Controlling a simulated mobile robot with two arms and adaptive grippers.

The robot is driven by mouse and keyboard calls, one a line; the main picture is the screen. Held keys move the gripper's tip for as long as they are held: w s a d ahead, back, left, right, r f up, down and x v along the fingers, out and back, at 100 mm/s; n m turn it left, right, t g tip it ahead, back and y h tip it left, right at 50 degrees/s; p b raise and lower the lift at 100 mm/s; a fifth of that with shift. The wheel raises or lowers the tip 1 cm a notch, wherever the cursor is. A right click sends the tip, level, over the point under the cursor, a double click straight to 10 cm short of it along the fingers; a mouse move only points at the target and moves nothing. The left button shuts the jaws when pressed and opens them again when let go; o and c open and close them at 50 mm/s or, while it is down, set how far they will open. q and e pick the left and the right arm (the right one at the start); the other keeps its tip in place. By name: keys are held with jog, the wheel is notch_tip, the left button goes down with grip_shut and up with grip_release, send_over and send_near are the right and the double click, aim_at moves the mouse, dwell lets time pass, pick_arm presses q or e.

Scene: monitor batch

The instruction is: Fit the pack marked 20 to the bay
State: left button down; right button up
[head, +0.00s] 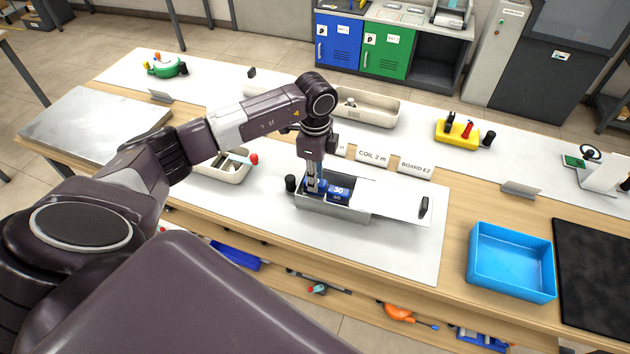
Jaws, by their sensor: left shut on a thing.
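A grey metal box (345,212), which looks like the bay, stands open on the white mat. Its pale lid (395,200) lies out to the right, with a black knob (424,206). A dark blue pack (340,191) in the box carries a white number that looks like 30. My left gripper (313,188) points straight down into the left part of the box. It is shut on a blue piece there, mostly hidden by the fingers; I cannot tell whether it is the same pack. No mark 20 is readable. My right gripper is out of view.
A black cylinder (291,183) stands close to the box's left end. Label cards (372,157) and a beige tray (372,109) lie behind; another beige tray (222,172) is left, under my arm. A blue bin (511,262) is at right. The mat's front is clear.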

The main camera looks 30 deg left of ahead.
pick_arm(q)
jog(key=shift+r+p, duration=1.25)
jog(key=shift+r, duration=0.55)
